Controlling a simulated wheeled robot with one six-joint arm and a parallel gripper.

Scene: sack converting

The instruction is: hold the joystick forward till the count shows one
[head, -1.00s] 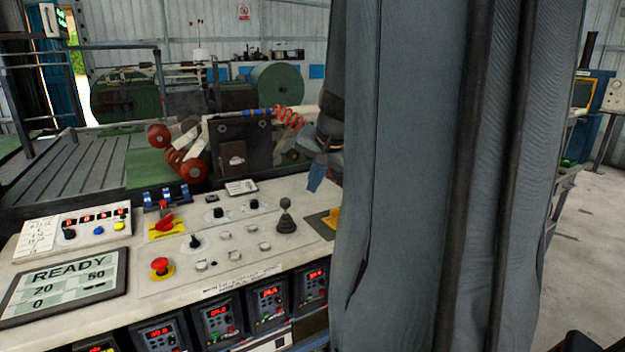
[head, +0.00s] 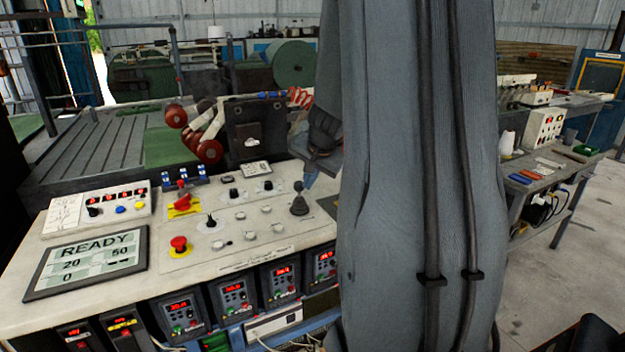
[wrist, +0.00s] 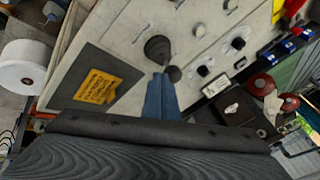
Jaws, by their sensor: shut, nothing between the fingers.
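The black joystick (head: 299,204) stands upright on the cream control panel (head: 225,262), near its right end. My gripper (head: 309,181) is shut and empty, its blue fingers pointing down just right of the joystick's top. In the wrist view the joystick's boot (wrist: 158,48) and knob (wrist: 173,73) lie just beyond the shut blue fingertips (wrist: 160,78); I cannot tell whether they touch. The display (head: 88,262) at the left reads READY, with 20, 50 and a 0 at the bottom.
A red emergency button (head: 179,243), a red-handled switch on a yellow plate (head: 184,206) and several small knobs and buttons share the panel. In the wrist view a dark plate with a yellow label (wrist: 98,87) lies beside the joystick. My arm hides the panel's right end.

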